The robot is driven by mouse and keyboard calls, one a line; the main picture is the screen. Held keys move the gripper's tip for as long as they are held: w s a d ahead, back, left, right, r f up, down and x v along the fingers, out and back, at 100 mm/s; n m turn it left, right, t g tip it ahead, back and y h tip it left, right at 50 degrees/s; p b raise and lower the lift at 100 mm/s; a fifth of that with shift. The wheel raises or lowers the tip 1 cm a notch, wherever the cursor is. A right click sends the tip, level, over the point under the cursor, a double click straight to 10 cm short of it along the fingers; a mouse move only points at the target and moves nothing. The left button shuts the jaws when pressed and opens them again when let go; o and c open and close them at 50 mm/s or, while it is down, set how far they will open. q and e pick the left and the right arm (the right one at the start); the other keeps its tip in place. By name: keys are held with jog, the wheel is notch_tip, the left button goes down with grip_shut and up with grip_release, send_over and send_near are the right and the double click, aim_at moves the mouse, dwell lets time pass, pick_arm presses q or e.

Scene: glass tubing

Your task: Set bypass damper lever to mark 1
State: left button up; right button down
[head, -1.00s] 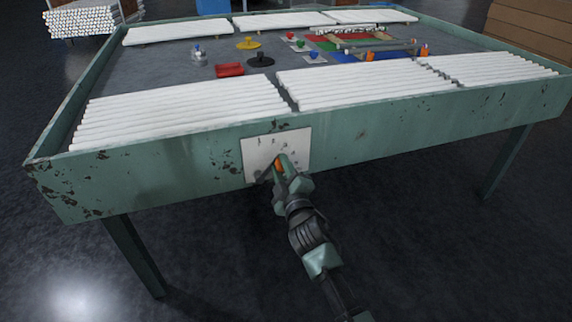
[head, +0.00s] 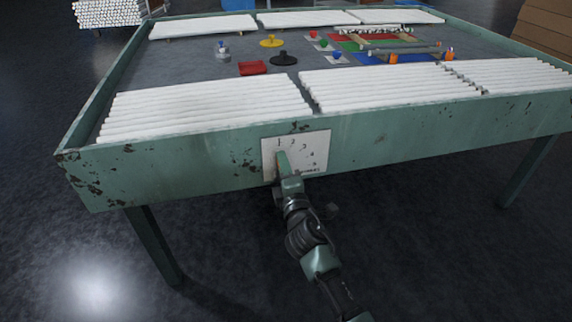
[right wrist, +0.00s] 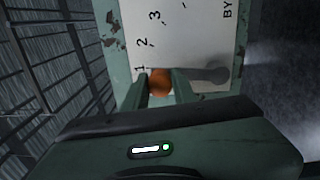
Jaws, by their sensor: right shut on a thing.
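A white dial plate (head: 316,148) with printed numbers is fixed to the front side of the green table. My right gripper (head: 281,158) is at the left part of this plate, below mark 1. In the right wrist view, the lever's orange knob (right wrist: 160,82) sits between the two fingers of my right gripper (right wrist: 160,88), which is shut on it. The knob is close beside mark 1 (right wrist: 140,70); marks 2 and 3 are farther up in that view. A grey round part (right wrist: 217,75) shows on the plate. The knob is hidden in the head view. My left gripper is not in view.
The green table (head: 210,170) has bundles of white tubes (head: 200,108) along its front and back edges. A red block (head: 252,68), a black stand (head: 284,59) and a yellow stand (head: 271,42) are on top. The floor before the table is clear.

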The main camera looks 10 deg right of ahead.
jog(key=shift+a, duration=0.15)
jog(key=c, duration=1.1)
grip_release()
jog(key=shift+c, duration=0.2)
jog(key=shift+s, duration=0.2)
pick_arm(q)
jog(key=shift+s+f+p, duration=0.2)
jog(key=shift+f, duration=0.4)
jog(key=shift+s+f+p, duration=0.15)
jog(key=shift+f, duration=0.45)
pick_arm(e)
jog(key=s, duration=0.7)
jog(key=shift+s+f, duration=0.2)
